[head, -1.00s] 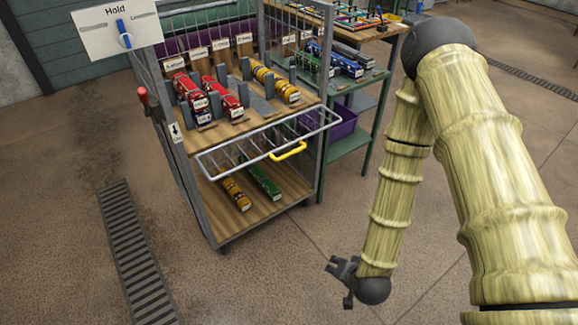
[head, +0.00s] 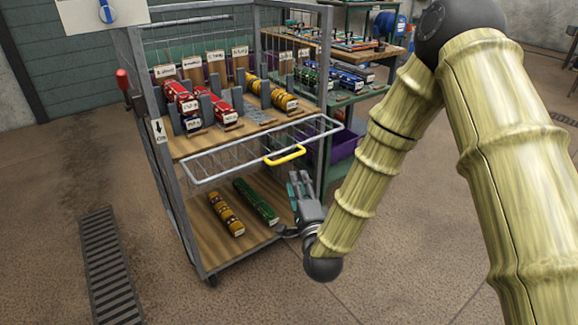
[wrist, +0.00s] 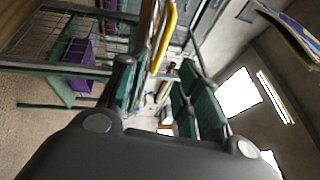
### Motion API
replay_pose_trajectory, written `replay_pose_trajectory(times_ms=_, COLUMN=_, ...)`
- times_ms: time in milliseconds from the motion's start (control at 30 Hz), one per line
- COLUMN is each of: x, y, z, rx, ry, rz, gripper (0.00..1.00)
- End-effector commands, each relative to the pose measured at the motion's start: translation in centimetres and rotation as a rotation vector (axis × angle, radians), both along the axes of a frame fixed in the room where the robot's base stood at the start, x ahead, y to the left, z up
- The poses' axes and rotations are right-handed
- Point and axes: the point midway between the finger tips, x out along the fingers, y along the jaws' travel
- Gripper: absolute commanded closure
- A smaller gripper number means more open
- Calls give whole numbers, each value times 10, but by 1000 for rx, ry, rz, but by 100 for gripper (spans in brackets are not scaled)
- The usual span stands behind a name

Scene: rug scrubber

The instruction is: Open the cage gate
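The cage gate (head: 222,171) is a grey wire panel on the front of a wheeled cage trolley. It juts out at a slant from the front, between the upper and lower shelves. Its yellow handle (head: 286,156) is on the outer edge, and a yellow bar that looks like this handle (wrist: 166,38) shows in the wrist view. My gripper (head: 298,184) is just below and right of the handle, fingers pointing up. In the wrist view the fingers (wrist: 160,92) stand apart with nothing held between them. The handle appears beyond the fingertips, apart from them.
The trolley's upper shelf (head: 188,145) holds red and yellow rolls between grey posts. Its lower shelf (head: 215,246) holds yellow and green rolls. A red lever (head: 123,80) is on the left post. A green table (head: 352,97) stands behind right. Floor in front is clear.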

Motion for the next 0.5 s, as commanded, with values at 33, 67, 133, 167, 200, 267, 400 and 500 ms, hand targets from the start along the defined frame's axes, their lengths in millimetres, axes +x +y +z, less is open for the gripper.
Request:
replay_pose_trajectory(times_ms=33, x=3, y=1, z=1, rx=4, ry=-4, rz=0, gripper=66)
replay_pose_trajectory(times_ms=67, x=5, y=1, z=2, rx=5, ry=-5, rz=0, gripper=66)
replay_pose_trajectory(times_ms=133, x=11, y=3, z=3, rx=4, ry=-4, rz=1, gripper=66)
replay_pose_trajectory(times_ms=167, x=15, y=4, z=4, rx=4, ry=-4, rz=1, gripper=66)
replay_pose_trajectory(times_ms=200, x=20, y=5, z=5, rx=3, ry=-5, rz=1, gripper=66)
replay_pose_trajectory(times_ms=267, x=29, y=7, z=6, rx=2, ry=-5, rz=2, gripper=66)
replay_pose_trajectory(times_ms=400, x=52, y=12, z=10, rx=2, ry=-5, rz=1, gripper=66)
replay_pose_trajectory(times_ms=500, x=67, y=16, z=12, rx=1, ry=-4, rz=2, gripper=66)
